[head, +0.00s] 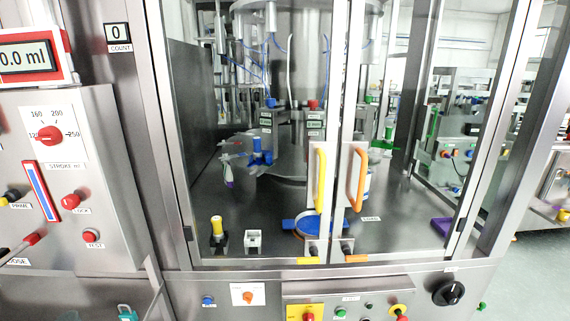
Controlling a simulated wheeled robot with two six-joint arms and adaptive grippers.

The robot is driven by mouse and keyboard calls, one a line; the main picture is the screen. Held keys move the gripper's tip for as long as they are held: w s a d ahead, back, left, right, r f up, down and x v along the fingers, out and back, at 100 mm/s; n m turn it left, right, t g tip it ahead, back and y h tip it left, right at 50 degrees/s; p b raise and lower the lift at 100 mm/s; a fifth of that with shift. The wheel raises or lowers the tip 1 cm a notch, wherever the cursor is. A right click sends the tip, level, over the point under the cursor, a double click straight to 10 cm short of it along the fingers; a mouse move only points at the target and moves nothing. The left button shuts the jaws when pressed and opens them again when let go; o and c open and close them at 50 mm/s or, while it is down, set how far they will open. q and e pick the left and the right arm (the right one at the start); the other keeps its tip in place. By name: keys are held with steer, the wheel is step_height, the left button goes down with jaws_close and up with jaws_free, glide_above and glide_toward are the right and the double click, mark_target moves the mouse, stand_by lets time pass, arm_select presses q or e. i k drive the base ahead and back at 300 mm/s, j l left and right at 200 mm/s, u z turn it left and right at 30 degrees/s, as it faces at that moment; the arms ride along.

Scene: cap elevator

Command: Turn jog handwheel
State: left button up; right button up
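A round black handwheel (448,292) is mounted on the front steel panel at the lower right of the head view. It has a lighter mark across its face. A small label (451,269) sits above it, too small to read. Nothing covers or touches the wheel. Neither of my grippers shows in this view.
Glass doors with a yellow handle (320,178) and an orange handle (357,179) look shut above the panel. A control strip (345,298) with several buttons lies left of the wheel. A dosing cabinet (90,190) with knobs stands at the left. Floor (530,285) shows at the right.

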mark_target(449, 293)
steer(key=u, duration=0.35)
steer(key=l+u, duration=0.35)
steer(key=l, duration=0.35)
steer(key=l+u, duration=0.3)
steer(key=l, duration=0.4)
steer(key=k+l+u, duration=0.1)
steer(key=l+u, duration=0.25)
steer(key=l, duration=0.35)
steer(key=k+l, duration=0.1)
steer(key=l, duration=0.4)
steer(key=k+l, duration=0.1)
steer(key=l, duration=0.4)
steer(key=k+l+u, duration=0.1)
steer(key=l, duration=0.35)
steer(key=k+l, duration=0.1)
steer(key=l, duration=0.4)
steer(key=k+l, duration=0.15)
steer(key=l, duration=0.35)
steer(key=k+l, duration=0.1)
steer(key=l, duration=0.35)
steer(key=k+l+u, duration=0.1)
steer(key=l, duration=0.4)
steer(key=k+l, duration=0.15)
steer(key=l, duration=0.3)
